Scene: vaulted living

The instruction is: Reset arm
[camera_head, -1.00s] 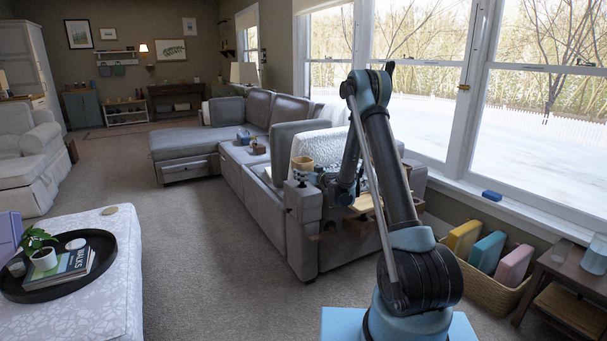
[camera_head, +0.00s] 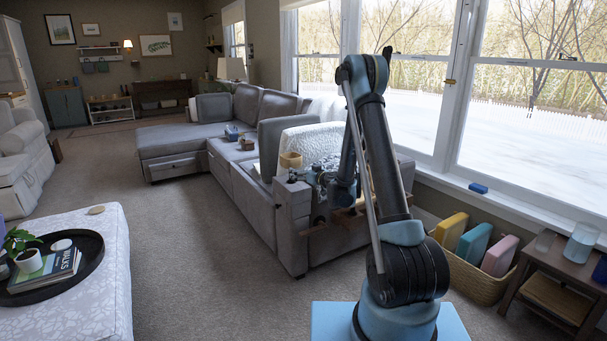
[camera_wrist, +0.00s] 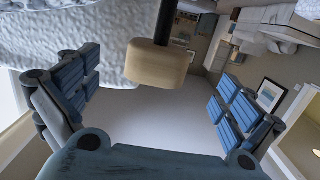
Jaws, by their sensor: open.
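My arm rises from its blue base and bends down toward the near end of the grey sofa. My gripper (camera_head: 322,178) is low over the sofa's arm end in the head view, partly hidden by my own arm links. In the wrist view my gripper (camera_wrist: 160,105) is open, with its blue-padded fingers spread wide apart. No object is held between them. A tan, rounded object (camera_wrist: 157,65) shows beyond the fingers, near the top middle; its contact with anything there is unclear.
A wicker basket (camera_head: 475,283) with coloured items and a side table (camera_head: 560,285) stand right. An ottoman (camera_head: 85,300) stands left. Carpet between ottoman and sofa is clear.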

